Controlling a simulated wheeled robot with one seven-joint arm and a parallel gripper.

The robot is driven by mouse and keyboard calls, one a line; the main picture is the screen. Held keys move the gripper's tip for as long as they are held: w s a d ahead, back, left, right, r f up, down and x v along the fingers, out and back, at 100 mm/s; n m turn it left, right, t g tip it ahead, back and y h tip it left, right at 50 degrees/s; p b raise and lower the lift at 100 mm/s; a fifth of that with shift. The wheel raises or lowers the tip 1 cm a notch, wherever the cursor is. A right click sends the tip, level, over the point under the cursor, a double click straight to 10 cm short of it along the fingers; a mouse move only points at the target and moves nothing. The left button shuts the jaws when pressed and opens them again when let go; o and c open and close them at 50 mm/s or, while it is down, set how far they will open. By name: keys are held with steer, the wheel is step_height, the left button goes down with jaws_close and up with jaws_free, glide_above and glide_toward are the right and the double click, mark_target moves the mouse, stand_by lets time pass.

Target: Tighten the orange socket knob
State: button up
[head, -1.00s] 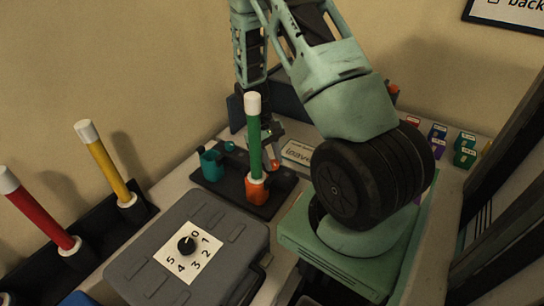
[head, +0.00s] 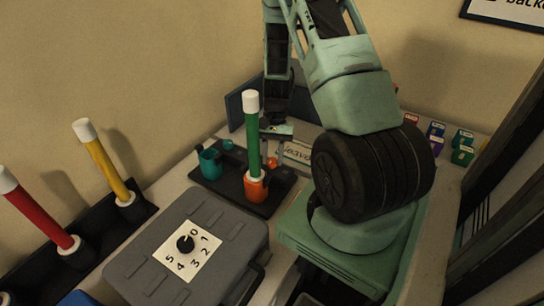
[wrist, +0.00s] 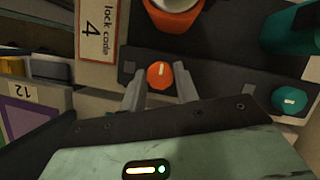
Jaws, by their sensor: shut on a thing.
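The orange socket knob (wrist: 159,73) sits on the front of a dark base. In the wrist view my gripper (wrist: 158,86) has one finger on each side of it, shut on it. In the head view the knob (head: 272,163) shows small below my gripper (head: 277,147). Next to it, the orange socket (head: 256,187) holds an upright green stick (head: 251,130) with a white tip. The socket also shows at the top of the wrist view (wrist: 172,22).
A teal socket (head: 209,162) with a teal knob (wrist: 290,100) shares the dark base. A "lock code 4" card (wrist: 95,28) lies beside it. A grey case (head: 225,228) with a numbered dial stands in front. Red (head: 35,213) and yellow (head: 105,165) sticks stand at left.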

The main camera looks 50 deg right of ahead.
steer(key=shift+d+m+t+b, duration=0.15)
steer(key=shift+m+t+b, duration=0.45)
steer(key=shift+m, duration=1.5)
steer(key=shift+t, duration=0.3)
steer(key=o, duration=1)
steer(key=shift+s, duration=0.1)
steer(key=shift+c, duration=0.2)
steer(key=shift+r, duration=0.1)
steer(key=b+v, duration=0.1)
steer(key=v, duration=1.6)
steer(key=shift+d, duration=0.2)
